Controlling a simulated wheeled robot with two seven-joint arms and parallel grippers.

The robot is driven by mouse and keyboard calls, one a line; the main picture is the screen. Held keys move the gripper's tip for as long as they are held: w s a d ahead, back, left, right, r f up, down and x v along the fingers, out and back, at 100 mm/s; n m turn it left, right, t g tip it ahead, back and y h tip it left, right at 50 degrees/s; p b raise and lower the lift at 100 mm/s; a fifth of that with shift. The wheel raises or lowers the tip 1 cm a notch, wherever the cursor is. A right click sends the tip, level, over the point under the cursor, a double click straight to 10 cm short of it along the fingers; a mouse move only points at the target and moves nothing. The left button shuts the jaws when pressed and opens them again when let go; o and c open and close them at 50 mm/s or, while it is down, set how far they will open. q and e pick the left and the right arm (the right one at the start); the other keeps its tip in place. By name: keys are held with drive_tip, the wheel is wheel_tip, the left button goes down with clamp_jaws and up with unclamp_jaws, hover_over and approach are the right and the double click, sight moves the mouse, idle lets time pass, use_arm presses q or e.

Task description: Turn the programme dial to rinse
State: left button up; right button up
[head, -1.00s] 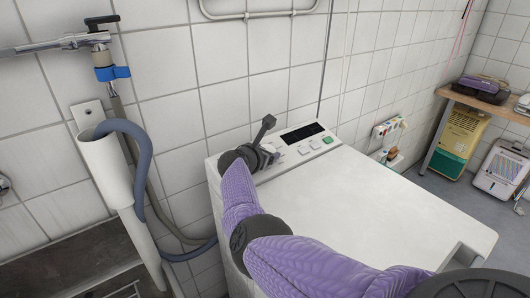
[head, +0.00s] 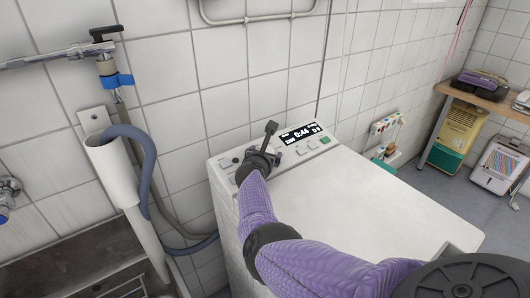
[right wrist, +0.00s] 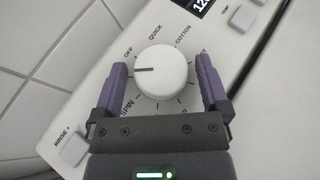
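The programme dial (right wrist: 165,76) is a round white knob in the right wrist view. Its dark pointer line points left, between the OFF and SPIN labels; the label there is hidden behind a finger. QUICK and COTTON are readable above it. My right gripper (right wrist: 160,64) is open, its two purple fingers on either side of the dial with small gaps. In the head view my right gripper (head: 274,152) is over the panel of the white washing machine (head: 365,215) and hides the dial. The display (head: 299,133) is lit and reads 0:44. My left gripper is not in view.
A RINSE+ button (right wrist: 74,150) is at the panel's lower left. A white standpipe (head: 113,172) with a grey hose (head: 150,170) stands left of the machine, below a tap (head: 107,60). A bench with crates below is at the right.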

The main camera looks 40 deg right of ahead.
drive_tip(key=p+v, duration=0.2)
drive_tip(key=r+p+v, duration=0.1)
drive_tip(key=p+v, duration=0.1)
drive_tip(key=shift+s+a+p, duration=0.1)
drive_tip(key=shift+a+p, duration=0.15)
drive_tip(key=shift+p, duration=0.15)
drive_tip(key=p+v, duration=0.1)
drive_tip(key=v, duration=0.1)
drive_tip(key=p+v, duration=0.1)
drive_tip(key=v, duration=0.1)
drive_tip(key=shift+s+a+f, duration=0.15)
drive_tip(key=shift+s+a, duration=0.3)
drive_tip(key=shift+a, duration=0.05)
drive_tip(key=shift+f, duration=0.1)
